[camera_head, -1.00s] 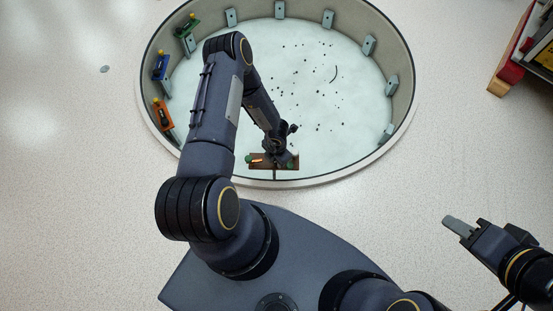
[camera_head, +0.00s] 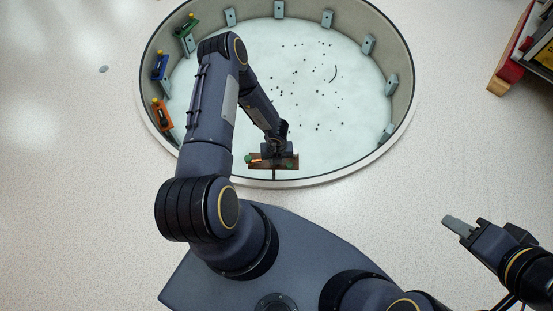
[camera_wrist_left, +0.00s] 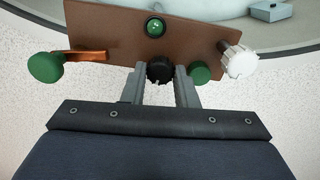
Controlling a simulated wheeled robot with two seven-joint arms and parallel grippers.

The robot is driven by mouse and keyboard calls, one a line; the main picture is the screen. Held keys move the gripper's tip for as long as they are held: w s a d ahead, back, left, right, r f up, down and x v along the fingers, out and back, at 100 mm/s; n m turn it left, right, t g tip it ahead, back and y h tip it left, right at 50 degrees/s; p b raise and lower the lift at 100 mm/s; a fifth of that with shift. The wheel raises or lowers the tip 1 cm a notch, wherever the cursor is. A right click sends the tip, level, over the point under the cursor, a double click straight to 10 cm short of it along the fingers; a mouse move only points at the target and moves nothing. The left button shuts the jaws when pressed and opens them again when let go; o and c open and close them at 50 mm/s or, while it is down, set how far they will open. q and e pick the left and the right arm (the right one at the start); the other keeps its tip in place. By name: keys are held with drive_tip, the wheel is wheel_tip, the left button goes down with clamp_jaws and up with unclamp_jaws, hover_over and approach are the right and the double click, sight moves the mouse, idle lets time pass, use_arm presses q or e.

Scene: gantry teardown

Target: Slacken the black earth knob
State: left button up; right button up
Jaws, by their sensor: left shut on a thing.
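The black earth knob (camera_wrist_left: 160,69) is on the lower edge of a brown panel (camera_wrist_left: 192,36) in the left wrist view. My left gripper (camera_wrist_left: 161,82) is shut on it, one grey finger on each side. The panel also shows in the head view (camera_head: 288,164), at the near wall of the round pit, where my left wrist hides the knob. My right gripper (camera_head: 459,227) is away at the right above the floor, its grey fingers together and nothing seen in them.
The panel also carries green knobs (camera_wrist_left: 45,67), a white knob (camera_wrist_left: 238,61), an orange lever (camera_wrist_left: 88,56) and a round green part (camera_wrist_left: 155,27). The pit rim (camera_head: 400,130) curves around. Coloured units (camera_head: 161,115) hang on its left wall. A red-edged box (camera_head: 512,50) stands far right.

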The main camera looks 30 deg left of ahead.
use_arm(q)
drive_tip(key=shift+n, duration=1)
drive_tip(key=o, duration=1)
wheel_tip(320, 180, up, 8)
drive_tip(key=p, duration=0.3)
